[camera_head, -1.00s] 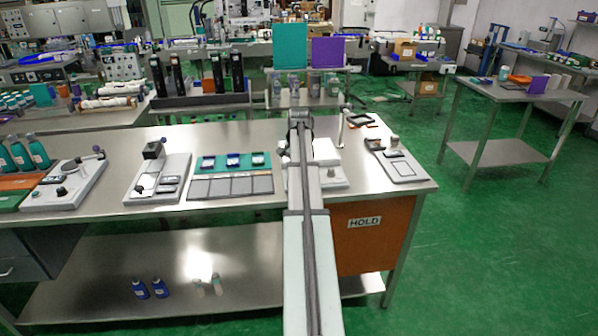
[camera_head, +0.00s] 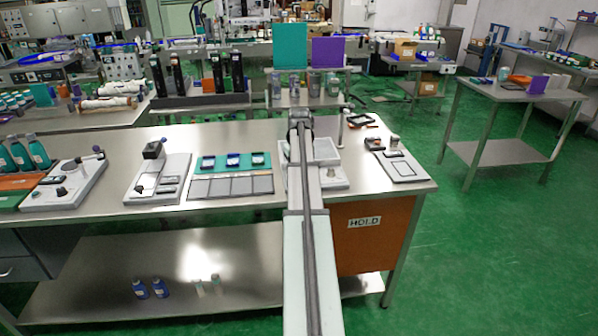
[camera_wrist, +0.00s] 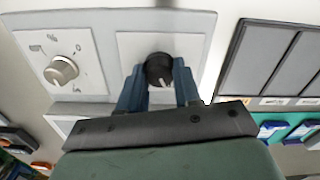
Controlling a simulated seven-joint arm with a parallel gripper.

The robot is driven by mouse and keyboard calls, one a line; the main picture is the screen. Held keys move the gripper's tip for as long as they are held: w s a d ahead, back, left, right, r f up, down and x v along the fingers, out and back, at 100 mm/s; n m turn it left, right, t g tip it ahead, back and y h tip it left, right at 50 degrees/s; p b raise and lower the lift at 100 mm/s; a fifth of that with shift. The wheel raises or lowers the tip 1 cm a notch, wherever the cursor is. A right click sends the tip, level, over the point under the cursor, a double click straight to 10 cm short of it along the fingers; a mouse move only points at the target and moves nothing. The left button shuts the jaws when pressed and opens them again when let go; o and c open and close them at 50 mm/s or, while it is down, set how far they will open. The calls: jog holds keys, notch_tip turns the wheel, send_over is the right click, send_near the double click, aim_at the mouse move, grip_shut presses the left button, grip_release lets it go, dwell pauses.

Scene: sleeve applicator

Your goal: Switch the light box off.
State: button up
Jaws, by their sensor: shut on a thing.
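The light box (camera_head: 327,149) stands at the right part of the bench, partly hidden behind my arm. Its panel looks dull grey, not glowing. In the wrist view, the light box front (camera_wrist: 110,20) has a black knob (camera_wrist: 158,68) with a pale pointer line on a white plate. To its left is a beige knob (camera_wrist: 62,70) with scale marks around it. My gripper (camera_wrist: 159,76) has its two blue fingers on either side of the black knob, shut on it. In the head view my gripper (camera_head: 300,120) is small and its fingers are not clear.
Left of the light box are a teal mat (camera_head: 260,158) with blue-framed pieces and a row of grey tiles (camera_head: 230,186). A device with a lever (camera_head: 158,180) stands further left. A flat grey device (camera_head: 402,166) lies to the right. The bench's front strip is clear.

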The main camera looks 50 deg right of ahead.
jog(key=shift+n, duration=1)
jog(key=o, duration=1)
jog(key=shift+o, duration=0.2)
jog(key=shift+r, duration=0.1)
notch_tip(320, 180, up, 14)
jog(key=shift+f, duration=0.2)
